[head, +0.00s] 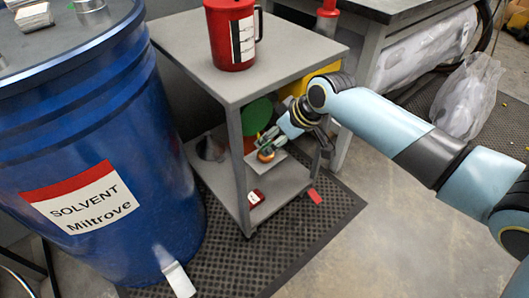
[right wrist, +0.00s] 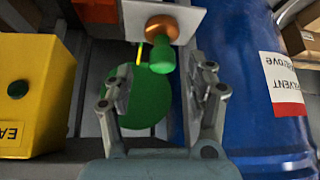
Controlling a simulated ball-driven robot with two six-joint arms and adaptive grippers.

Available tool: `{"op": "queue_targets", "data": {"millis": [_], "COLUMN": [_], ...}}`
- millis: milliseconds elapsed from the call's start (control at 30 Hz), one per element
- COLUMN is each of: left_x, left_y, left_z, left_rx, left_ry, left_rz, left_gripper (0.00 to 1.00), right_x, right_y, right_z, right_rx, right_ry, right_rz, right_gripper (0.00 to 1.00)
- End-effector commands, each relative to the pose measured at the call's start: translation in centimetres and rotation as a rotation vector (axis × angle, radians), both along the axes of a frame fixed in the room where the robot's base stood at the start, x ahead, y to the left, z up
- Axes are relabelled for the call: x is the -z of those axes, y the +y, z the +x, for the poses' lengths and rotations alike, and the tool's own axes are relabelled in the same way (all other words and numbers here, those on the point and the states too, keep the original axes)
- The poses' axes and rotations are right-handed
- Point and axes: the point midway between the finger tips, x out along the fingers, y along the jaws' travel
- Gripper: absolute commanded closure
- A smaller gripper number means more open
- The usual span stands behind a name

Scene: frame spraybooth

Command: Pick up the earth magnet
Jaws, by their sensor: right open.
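The likely earth magnet is a copper-orange knob with a green end (right wrist: 162,57), set against a small pale plate (right wrist: 190,22). A thin yellow strip, perhaps its lead, shows beside it. In the head view its orange part (head: 266,155) shows at the cart's side, partly covered by my right gripper (head: 267,142). In the right wrist view my right gripper (right wrist: 163,92) is open, with its fingers apart and nothing between them. The green end lies just beyond the fingertips, between their lines. I cannot tell whether they touch it. My left gripper is not in view.
The grey cart (head: 285,72) carries a red mug (head: 228,38). A green disc (right wrist: 140,100) and yellow box (right wrist: 25,85) are close to my gripper. A blue solvent drum (head: 110,130) stands left. A red item (head: 256,198) lies on the lower shelf.

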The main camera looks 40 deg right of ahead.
Motion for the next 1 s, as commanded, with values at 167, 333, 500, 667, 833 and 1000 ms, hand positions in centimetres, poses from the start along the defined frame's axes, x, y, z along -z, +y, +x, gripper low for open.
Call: {"op": "queue_targets", "data": {"millis": [167,333,500,667,833,1000], "left_x": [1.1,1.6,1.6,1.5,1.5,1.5], "left_y": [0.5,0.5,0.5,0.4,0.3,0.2], "left_z": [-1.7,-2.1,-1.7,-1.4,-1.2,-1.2], "left_rx": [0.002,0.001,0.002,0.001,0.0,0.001], "left_ry": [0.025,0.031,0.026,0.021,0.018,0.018], "left_rz": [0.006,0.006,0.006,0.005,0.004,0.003], "left_gripper": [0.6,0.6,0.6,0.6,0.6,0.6], "right_x": [2.6,4.1,4.1,4.1,4.1,4.1], "right_y": [0.8,1.0,1.1,1.0,1.0,1.0], "right_z": [1.3,2.2,2.3,2.3,2.3,2.3], "right_rx": [0.001,0.001,0.0,0.0,0.0,0.0], "right_ry": [0.001,0.0,0.0,-0.001,0.0,0.001], "right_rz": [0.002,0.001,0.0,0.0,0.0,0.0], "right_gripper": [0.43,0.43,0.43,0.54,0.76,0.98]}}
